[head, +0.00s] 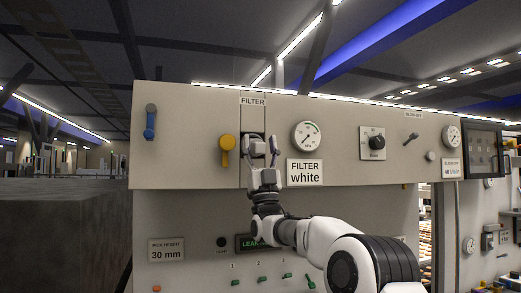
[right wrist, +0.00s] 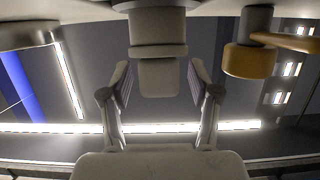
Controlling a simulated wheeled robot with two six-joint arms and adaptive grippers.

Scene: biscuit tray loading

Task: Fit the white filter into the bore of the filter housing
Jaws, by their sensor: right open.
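The filter housing (head: 253,117) is on the panel below the "FILTER" label, and my right gripper hides much of it. My right gripper (head: 260,142) is in front of it with fingers pointing up. In the right wrist view, a pale stepped body (right wrist: 158,30) sticks out from the panel, ending in a narrower pale block (right wrist: 158,77). I take this end as the white filter, but cannot tell how deep it sits in the bore. The open fingers of my right gripper (right wrist: 158,80) stand on both sides of the block, with gaps. My left gripper is not in view.
A yellow lever (head: 227,148) is close left of the gripper; its knob (right wrist: 250,60) shows in the right wrist view. A blue lever (head: 151,122) is further left. A gauge (head: 307,136) and a "FILTER white" sign (head: 305,172) are to the right.

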